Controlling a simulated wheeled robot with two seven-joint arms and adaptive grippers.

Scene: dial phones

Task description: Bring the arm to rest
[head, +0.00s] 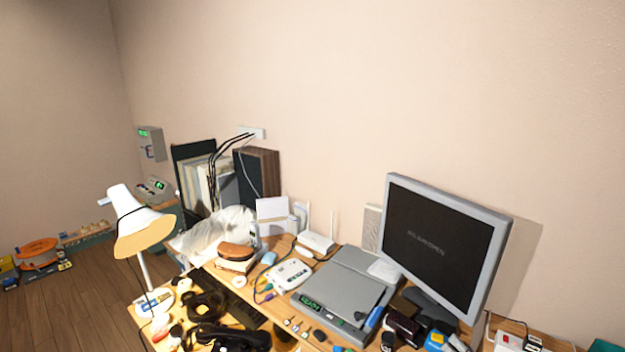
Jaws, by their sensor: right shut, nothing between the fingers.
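My right gripper (212,335) is a dark shape at the bottom edge, low over the front left of the desk (146,327). It is shut with nothing held. It is small and dark here, so its fingers are hard to make out. My left gripper is not in view. A dark coiled object (205,303) lies on the desk just beyond the right gripper; I cannot tell whether they touch.
A white lamp (128,208) stands at the desk's left. A grey flat device (341,283) and a monitor (440,245) fill the right side. A white keypad phone (290,274) and a router (316,242) stand behind. The desk is crowded; wooden floor (95,300) is left.

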